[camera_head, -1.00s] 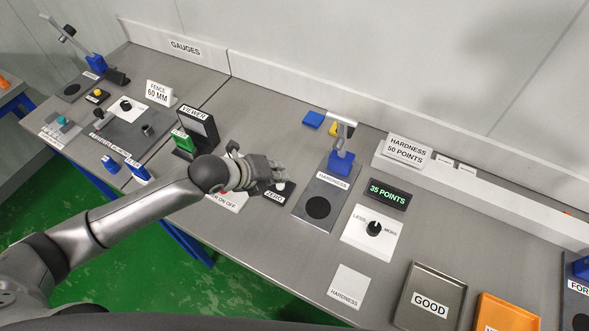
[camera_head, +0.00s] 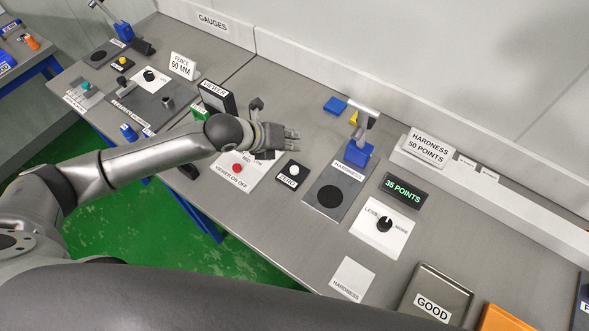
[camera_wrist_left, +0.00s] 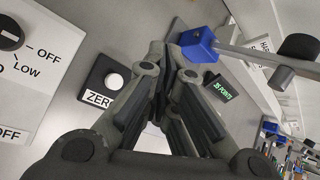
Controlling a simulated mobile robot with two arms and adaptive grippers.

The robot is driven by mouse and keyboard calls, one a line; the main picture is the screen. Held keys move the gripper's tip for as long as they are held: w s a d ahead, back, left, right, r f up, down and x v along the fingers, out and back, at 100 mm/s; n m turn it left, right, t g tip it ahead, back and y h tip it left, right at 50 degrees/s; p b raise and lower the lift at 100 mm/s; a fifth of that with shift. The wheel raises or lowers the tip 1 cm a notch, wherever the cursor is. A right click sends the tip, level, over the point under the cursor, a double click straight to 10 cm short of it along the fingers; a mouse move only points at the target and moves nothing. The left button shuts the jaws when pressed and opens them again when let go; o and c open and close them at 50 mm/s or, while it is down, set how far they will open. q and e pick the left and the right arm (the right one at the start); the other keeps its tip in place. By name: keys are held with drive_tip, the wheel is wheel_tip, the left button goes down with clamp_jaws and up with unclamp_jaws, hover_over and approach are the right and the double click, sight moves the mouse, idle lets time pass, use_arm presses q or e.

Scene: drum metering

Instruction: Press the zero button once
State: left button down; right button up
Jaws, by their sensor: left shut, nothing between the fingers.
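The zero button (camera_head: 293,170) is a white round cap on a small dark box with a ZERO label, on the bench left of the hardness tester. It also shows in the left wrist view (camera_wrist_left: 114,81), left of the fingers and fully visible. My left gripper (camera_head: 297,141) is shut and empty. It is above the bench, behind the zero button in the head view, and apart from it. Its fingers also show shut in the left wrist view (camera_wrist_left: 172,62). My right gripper is not in view.
The hardness tester (camera_head: 347,182) with its blue head stands right of the button. A red viewer button (camera_head: 237,168) is on a white plate to the left. A 35 POINTS display (camera_head: 403,190) and a dial (camera_head: 384,223) lie farther right.

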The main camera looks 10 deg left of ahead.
use_arm(q)
drive_tip(key=b, duration=0.5)
hover_over(292, 166)
wheel_tip(292, 166, down, 7)
drive_tip(key=shift+r, duration=0.15)
drive_tip(key=shift+f+b, duration=0.35)
drive_tip(key=shift+f, duration=0.05)
idle(0.6)
drive_tip(key=shift+f, duration=0.35)
